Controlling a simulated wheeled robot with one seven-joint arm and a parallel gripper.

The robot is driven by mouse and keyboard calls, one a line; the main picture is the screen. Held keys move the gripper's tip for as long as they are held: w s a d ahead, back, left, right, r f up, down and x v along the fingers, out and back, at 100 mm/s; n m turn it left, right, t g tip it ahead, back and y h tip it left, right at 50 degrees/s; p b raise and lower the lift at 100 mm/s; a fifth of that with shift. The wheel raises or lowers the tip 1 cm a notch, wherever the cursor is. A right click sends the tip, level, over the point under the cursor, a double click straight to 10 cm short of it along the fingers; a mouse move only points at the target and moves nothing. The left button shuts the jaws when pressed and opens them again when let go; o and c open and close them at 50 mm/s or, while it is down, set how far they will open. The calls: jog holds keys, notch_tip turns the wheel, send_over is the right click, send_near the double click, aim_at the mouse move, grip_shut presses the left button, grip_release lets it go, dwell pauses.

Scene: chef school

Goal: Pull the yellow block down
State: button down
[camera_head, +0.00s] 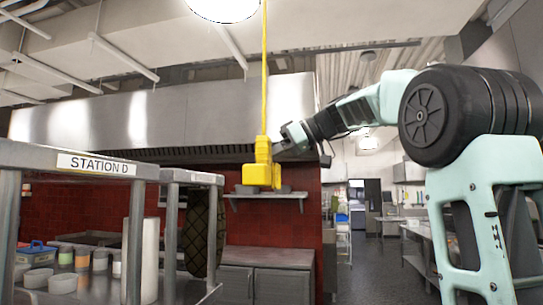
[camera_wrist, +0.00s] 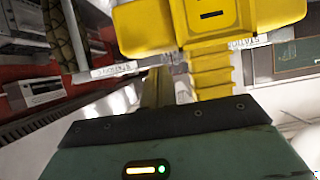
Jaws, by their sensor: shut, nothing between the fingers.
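The yellow block (camera_head: 262,176) hangs in mid-air on a thin yellow cord (camera_head: 264,70) that runs up toward the ceiling lamp. It has a wide lower part and a narrower ribbed neck above. In the wrist view the yellow block (camera_wrist: 208,25) fills the top middle, upside down, with its ribbed neck pointing down toward my gripper. My gripper (camera_head: 279,146) is at the right side of the neck, very close to it. The fingers look shut, with nothing held. Whether they touch the neck cannot be told, as the fingertips are partly hidden.
A metal shelf rack labelled STATION D (camera_head: 97,164) stands at the left with several containers (camera_head: 66,256). A steel hood (camera_head: 170,115) spans behind the block. A wall shelf (camera_head: 268,195) is behind and below it. The aisle at the right is open.

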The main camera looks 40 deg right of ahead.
notch_tip(320, 180, down, 14)
jog(key=b, duration=1.3)
jog(key=shift+b, duration=0.4)
notch_tip(320, 180, down, 5)
jog(key=b, duration=0.5)
jog(key=shift+r+p, duration=2.45)
jog(key=shift+r, duration=0.85)
jog(key=f+v, duration=0.1)
jog(key=v, duration=0.7)
jog(key=shift+s+d+f+p, duration=0.3)
jog(key=shift+s+f, duration=0.05)
